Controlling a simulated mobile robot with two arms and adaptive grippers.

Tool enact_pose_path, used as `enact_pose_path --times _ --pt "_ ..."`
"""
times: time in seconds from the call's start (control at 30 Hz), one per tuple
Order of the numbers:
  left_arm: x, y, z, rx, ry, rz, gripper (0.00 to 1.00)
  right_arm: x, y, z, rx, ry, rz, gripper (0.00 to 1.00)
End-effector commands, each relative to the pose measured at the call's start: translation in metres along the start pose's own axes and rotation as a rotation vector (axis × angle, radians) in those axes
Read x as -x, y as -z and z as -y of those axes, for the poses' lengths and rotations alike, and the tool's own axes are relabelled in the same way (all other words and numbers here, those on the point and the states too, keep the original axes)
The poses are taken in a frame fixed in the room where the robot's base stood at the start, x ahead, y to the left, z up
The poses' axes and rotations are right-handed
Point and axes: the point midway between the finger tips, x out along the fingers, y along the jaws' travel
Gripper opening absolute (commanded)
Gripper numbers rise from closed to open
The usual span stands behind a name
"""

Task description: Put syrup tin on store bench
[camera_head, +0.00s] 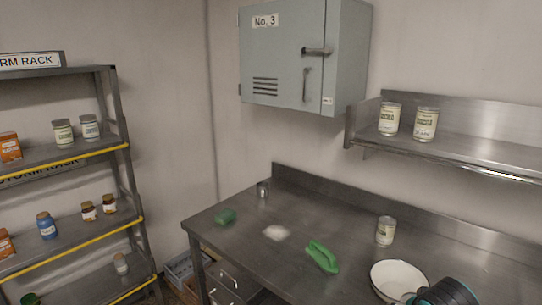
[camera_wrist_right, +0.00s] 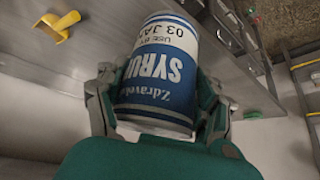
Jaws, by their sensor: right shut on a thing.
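The syrup tin (camera_wrist_right: 155,70), with a blue and white label reading SYRUP, is between the fingers of my right gripper (camera_wrist_right: 158,105) in the right wrist view. The gripper is shut on it, with one finger on each side. The label's lettering appears upside down. The tin is not visible in the head view. A steel bench (camera_head: 300,215) stands in the middle of the head view; whether it is the store bench I cannot tell. A dark, rounded part of my own arm shows at the bottom right there. My left gripper is not in view.
A wall shelf (camera_head: 470,152) and a rack (camera_head: 75,155) hold containers. A cabinet (camera_head: 285,50) hangs above.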

Motion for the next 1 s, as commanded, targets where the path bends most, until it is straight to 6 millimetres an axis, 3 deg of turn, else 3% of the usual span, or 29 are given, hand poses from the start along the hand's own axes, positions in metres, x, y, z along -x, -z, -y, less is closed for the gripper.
enact_pose_path --times 0.03,0.2,0.5,1.0 --pt "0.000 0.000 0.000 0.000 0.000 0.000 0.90 0.013 -0.004 0.017 0.044 0.033 -0.008 0.09" --pt "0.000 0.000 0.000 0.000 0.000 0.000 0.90 0.047 -0.023 0.055 0.163 0.107 -0.007 0.09" --pt "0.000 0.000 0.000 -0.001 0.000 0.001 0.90 0.087 -0.049 0.091 0.290 0.188 -0.005 0.09" --pt "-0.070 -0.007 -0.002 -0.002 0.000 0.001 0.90 0.024 -0.086 0.088 0.283 0.182 -0.002 0.09"
